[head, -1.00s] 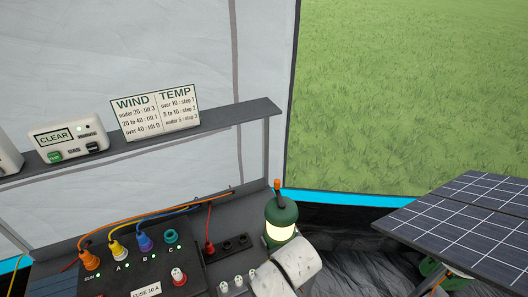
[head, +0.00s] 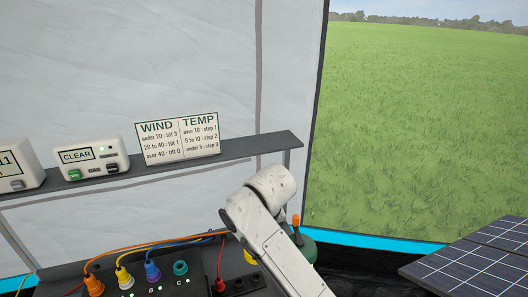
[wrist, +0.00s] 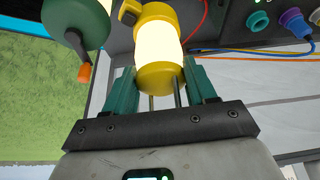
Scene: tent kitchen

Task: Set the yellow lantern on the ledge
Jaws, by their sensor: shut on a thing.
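The yellow lantern (wrist: 158,45), with a glowing white band, is between the teal fingers of my gripper (wrist: 161,82), which is shut on it near one end. In the head view only a small yellow part (head: 249,255) shows beside my white arm, which hides the gripper and most of the lantern. The ledge (head: 250,147) is the long grey shelf along the tent wall, above and behind the arm. The lantern is apart from it, lower down near the sockets.
The ledge holds a WIND/TEMP card (head: 177,138) and a CLEAR box (head: 91,158). The ledge's right end is bare. Cables and plugs (head: 153,270) lie below.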

